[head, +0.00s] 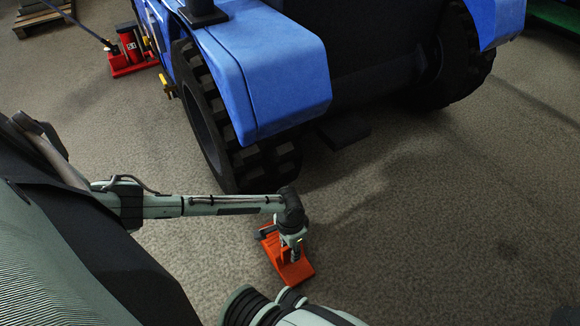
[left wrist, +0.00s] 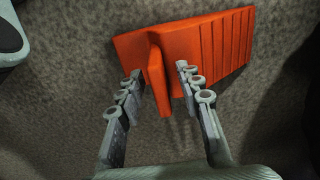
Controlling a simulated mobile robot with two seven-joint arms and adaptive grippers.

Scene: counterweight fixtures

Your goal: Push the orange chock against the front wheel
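The orange chock (head: 297,271) lies on the floor in front of the blue vehicle's nearer wheel (head: 213,120). A strip of bare floor shows between chock and tyre in the head view. In the left wrist view the chock (left wrist: 218,45) has a ribbed face and an upright orange grip plate (left wrist: 157,75). My left gripper (head: 291,252) reaches down over the chock. Its two fingers (left wrist: 160,76) stand apart on either side of the plate, with a visible gap on the right side. My right gripper is not in view.
The blue vehicle (head: 262,75) fills the top middle, with a second wheel (head: 460,60) at the right. A red jack (head: 131,50) stands by its left side, and a wooden pallet (head: 40,15) lies farther back. The floor on the right is clear.

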